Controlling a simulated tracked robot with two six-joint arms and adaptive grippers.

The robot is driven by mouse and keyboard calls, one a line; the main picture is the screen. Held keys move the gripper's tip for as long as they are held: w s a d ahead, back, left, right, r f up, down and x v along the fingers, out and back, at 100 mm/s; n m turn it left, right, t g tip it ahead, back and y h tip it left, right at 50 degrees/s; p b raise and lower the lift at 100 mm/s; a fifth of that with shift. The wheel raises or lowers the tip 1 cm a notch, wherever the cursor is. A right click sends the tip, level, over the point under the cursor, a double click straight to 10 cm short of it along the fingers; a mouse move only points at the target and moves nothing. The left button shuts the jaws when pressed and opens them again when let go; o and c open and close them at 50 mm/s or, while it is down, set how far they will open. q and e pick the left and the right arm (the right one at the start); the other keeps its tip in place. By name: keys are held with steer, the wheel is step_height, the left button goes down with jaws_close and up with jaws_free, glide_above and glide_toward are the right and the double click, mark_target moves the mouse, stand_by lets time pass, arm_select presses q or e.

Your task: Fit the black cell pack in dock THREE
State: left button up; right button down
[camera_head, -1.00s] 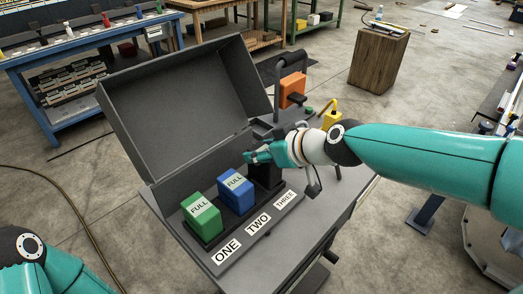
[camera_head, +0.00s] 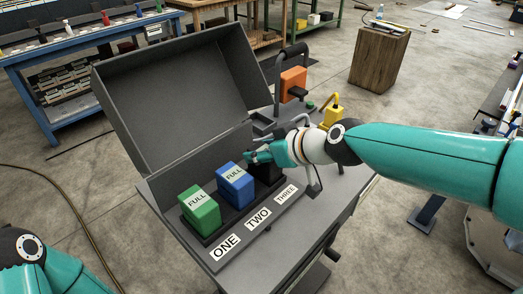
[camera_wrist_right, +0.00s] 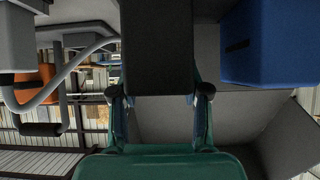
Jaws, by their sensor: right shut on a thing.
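The black cell pack (camera_head: 267,174) stands upright at dock THREE, in line with its label (camera_head: 286,194), beside the blue pack. My right gripper (camera_head: 257,154) is shut on its top. In the right wrist view the dark pack (camera_wrist_right: 156,50) is between the two fingers (camera_wrist_right: 160,95). Its lower end is hidden behind the blue pack and my gripper in the head view, so I cannot tell if it is fully seated. A green pack (camera_head: 200,210) marked FULL stands at dock ONE and a blue pack (camera_head: 235,186) marked FULL at dock TWO. My left gripper is out of view.
A grey open lid (camera_head: 180,95) stands behind the docks. An orange block (camera_head: 293,84) on a post and a yellow part (camera_head: 334,112) are at the bench's far right. The blue pack is close beside my right gripper in the wrist view (camera_wrist_right: 270,45).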

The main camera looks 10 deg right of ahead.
steer(key=shift+c, duration=2.3)
jaws_free()
steer(key=shift+f, duration=0.1)
steer(key=v, duration=1.2)
